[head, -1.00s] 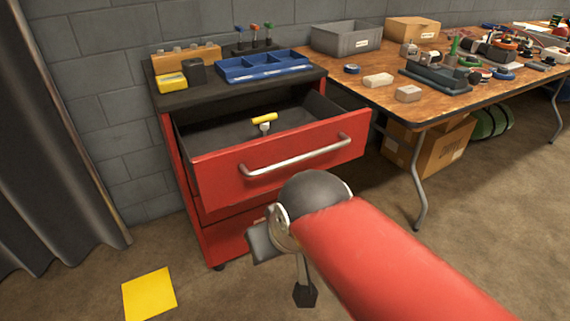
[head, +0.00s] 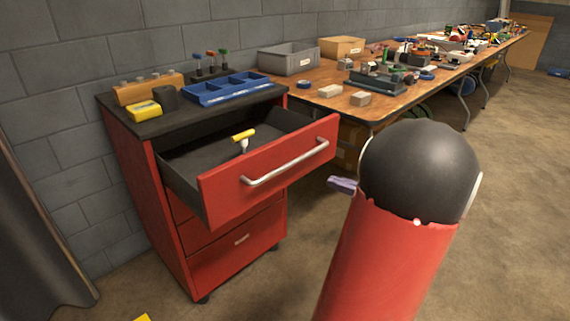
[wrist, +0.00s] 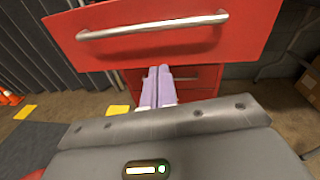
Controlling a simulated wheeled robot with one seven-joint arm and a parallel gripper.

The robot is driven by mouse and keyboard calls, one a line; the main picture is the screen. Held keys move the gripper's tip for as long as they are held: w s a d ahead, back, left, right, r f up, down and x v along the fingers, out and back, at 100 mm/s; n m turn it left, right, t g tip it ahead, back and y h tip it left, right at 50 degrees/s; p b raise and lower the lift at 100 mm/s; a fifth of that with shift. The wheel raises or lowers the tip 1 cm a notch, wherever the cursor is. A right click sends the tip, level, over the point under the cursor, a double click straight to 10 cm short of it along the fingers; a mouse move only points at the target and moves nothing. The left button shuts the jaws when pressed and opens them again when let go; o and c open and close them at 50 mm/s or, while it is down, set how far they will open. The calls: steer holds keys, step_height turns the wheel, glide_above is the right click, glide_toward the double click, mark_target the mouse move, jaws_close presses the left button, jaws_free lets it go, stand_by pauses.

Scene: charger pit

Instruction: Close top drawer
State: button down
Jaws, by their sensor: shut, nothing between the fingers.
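The red cabinet (head: 140,190) stands against the wall in the head view, with its top drawer (head: 265,180) pulled well out. The drawer has a silver bar handle (head: 286,163) and holds a yellow-headed tool (head: 243,138). In the wrist view the drawer front (wrist: 250,35) and its handle (wrist: 153,26) fill the top of the picture. My gripper (wrist: 158,72) is shut and empty, its pale purple fingers together, seen below the handle. In the head view my gripper (head: 342,185) shows just right of the drawer front, mostly hidden behind my arm. I cannot tell whether it touches the drawer.
A blue tray (head: 235,88), a yellow box (head: 143,110) and small tools stand on the cabinet top. A long wooden workbench (head: 330,75) with bins and parts runs to the right. The lower drawers are shut. The floor in front of the cabinet is clear.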

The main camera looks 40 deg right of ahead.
steer(key=s+d+m+t+h, duration=0.1)
steer(key=s+d+m+h, duration=0.1)
steer(key=s+d, duration=0.1)
steer(key=w, duration=1.4)
steer(key=shift+w+a+p, duration=0.15)
steer(key=shift+a+p, duration=0.2)
steer(key=shift+a, duration=0.05)
steer(key=shift+w, duration=0.1)
steer(key=w, duration=0.7)
steer(key=w+a+b, duration=0.1)
steer(key=w, duration=1.5)
steer(key=shift+w+a, duration=0.15)
steer(key=shift+a, duration=0.25)
steer(key=shift+w+r, duration=0.15)
steer(key=shift+w, duration=0.05)
steer(key=shift+a+r+t, duration=0.1)
steer(key=shift+r+t, duration=0.05)
steer(key=shift+t, duration=0.15)
steer(key=shift+b, duration=0.3)
